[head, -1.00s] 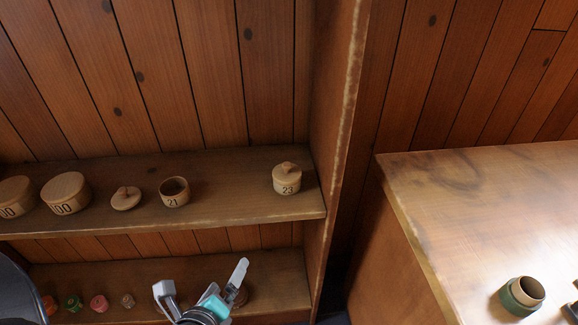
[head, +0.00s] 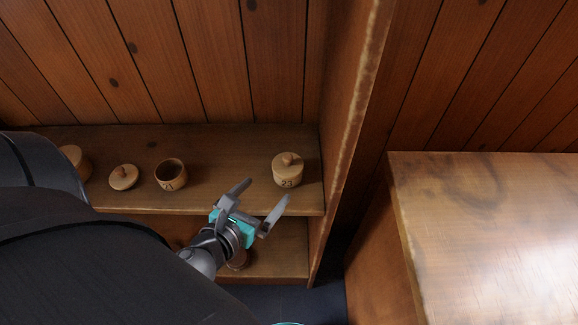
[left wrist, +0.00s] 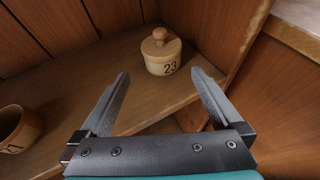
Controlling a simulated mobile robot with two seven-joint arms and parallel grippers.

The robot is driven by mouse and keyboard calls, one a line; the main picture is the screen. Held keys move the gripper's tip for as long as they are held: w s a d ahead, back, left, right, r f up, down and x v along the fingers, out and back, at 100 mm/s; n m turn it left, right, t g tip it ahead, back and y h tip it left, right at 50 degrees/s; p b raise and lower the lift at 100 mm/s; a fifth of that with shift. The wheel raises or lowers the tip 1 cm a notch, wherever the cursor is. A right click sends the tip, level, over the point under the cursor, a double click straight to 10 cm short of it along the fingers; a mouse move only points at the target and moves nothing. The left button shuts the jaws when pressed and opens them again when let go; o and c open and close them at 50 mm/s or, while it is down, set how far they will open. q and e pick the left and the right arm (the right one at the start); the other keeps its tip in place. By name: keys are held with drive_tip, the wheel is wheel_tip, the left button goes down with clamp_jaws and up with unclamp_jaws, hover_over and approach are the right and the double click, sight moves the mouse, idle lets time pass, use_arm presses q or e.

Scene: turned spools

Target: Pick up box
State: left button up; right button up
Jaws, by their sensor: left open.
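A round, pale wooden box (head: 288,170) with a knobbed lid and the number 23 stands upright on the upper shelf, near its right end. In the left wrist view the box (left wrist: 161,54) is upright with its lid on, ahead of the fingertips and between their lines. My left gripper (head: 263,190) is open and empty, in front of the shelf edge, to the lower left of the box and apart from it. It also shows in the left wrist view (left wrist: 161,76). My right gripper is not in view.
On the upper shelf (head: 228,196), left of the box, are an open cup (head: 171,174) marked 21, a loose knobbed lid (head: 123,177) and a round box (head: 75,160). An upright side panel (head: 345,130) stands right of the box. A wooden counter (head: 480,220) is farther right.

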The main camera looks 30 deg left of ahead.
sight(279, 177)
use_arm(q)
drive_tip(key=x, duration=0.6)
drive_tip(key=shift+w+f+b, duration=0.15)
drive_tip(key=shift+w+b, duration=0.1)
drive_tip(key=shift+b, duration=0.1)
drive_tip(key=shift+d+b+x, duration=0.2)
drive_tip(key=shift+b+x, duration=0.45)
drive_tip(key=shift+x, duration=1.95)
drive_tip(key=shift+c, duration=0.4)
drive_tip(key=shift+a, duration=0.1)
clamp_jaws()
